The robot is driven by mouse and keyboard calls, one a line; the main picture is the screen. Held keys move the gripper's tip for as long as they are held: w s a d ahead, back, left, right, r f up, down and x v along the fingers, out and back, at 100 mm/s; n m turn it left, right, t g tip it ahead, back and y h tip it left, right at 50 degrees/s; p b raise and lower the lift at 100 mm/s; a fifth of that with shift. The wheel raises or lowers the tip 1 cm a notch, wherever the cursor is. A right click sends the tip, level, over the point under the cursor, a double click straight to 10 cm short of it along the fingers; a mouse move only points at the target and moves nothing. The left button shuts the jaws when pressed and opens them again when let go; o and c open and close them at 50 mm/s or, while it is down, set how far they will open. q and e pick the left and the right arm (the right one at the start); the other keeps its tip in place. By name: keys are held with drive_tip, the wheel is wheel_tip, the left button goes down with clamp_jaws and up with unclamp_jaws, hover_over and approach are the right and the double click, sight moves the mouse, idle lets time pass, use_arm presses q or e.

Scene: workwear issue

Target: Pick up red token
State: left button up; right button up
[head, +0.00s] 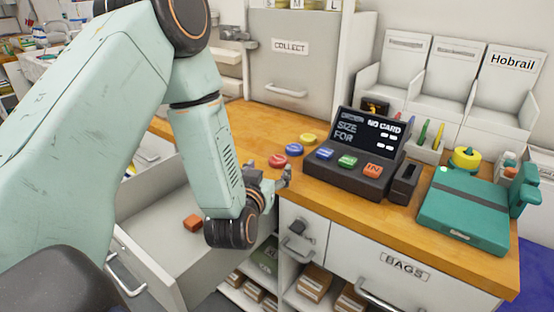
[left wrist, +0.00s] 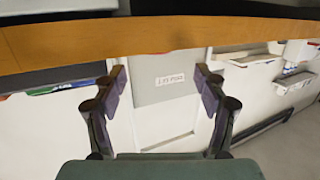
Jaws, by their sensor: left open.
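The red token (head: 277,161) is a small round disc lying on the wooden counter (head: 240,122), near its front edge. A blue token (head: 294,149) and a yellow token (head: 308,138) lie in a row behind it, to the right. My left gripper (head: 270,178) is at the counter's front edge, just in front of and below the red token in the picture. It is open, with nothing visible between its fingers. In the left wrist view its two fingers (left wrist: 160,78) stand apart; I cannot make out the red token there. My right gripper is not in view.
A dark terminal (head: 348,175) with coloured buttons stands right of the tokens. A teal device (head: 462,215) is farther right. An open drawer (head: 160,235) holding a red-orange block (head: 193,222) is below left. The counter edge (left wrist: 150,40) crosses the top of the wrist view.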

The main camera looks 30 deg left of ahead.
sight(278, 160)
use_arm(q)
drive_tip(key=x, duration=0.5)
drive_tip(key=shift+w+d+f+b, duration=0.15)
drive_tip(key=shift+d+f+b, duration=0.1)
drive_tip(key=shift+d+b, duration=0.1)
drive_tip(key=shift+w+a, duration=0.3)
drive_tip(key=shift+w, duration=0.1)
drive_tip(key=shift+w+d, duration=0.1)
drive_tip(key=shift+w, duration=0.05)
drive_tip(key=shift+c, duration=0.9)
drive_tip(key=c, duration=0.9)
